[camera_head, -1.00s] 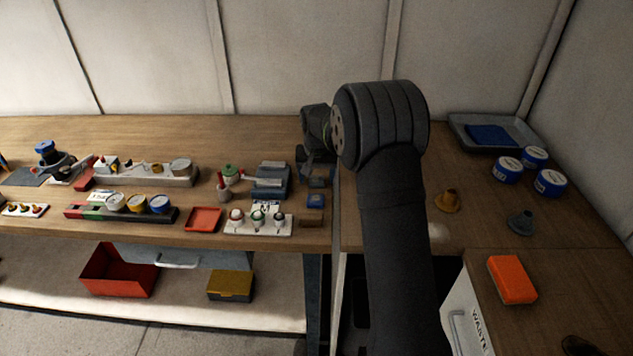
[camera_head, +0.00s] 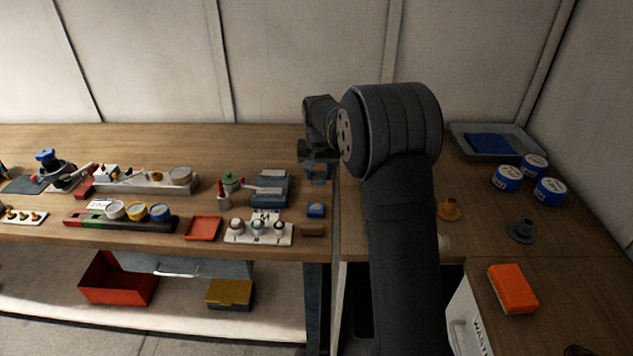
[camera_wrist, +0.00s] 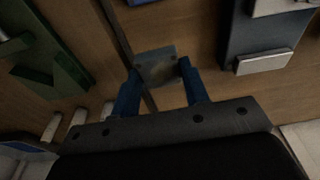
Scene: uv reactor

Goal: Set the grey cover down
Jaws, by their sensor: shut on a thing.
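My gripper (camera_wrist: 158,80) has two blue fingers closed on the grey cover (camera_wrist: 155,64), a small boxy piece held between the fingertips. In the head view the cover (camera_head: 319,175) hangs under my gripper (camera_head: 319,160), above the wooden bench near the seam between two tabletops. My arm covers part of this area. I cannot tell whether the cover touches the bench. A blue-grey device (camera_head: 271,188) sits just left of the cover.
A small blue block (camera_head: 316,209) and a brown block (camera_head: 312,230) lie in front of the cover. The bench behind the blue-grey device is clear. A grey tray (camera_head: 462,140) is at the back right.

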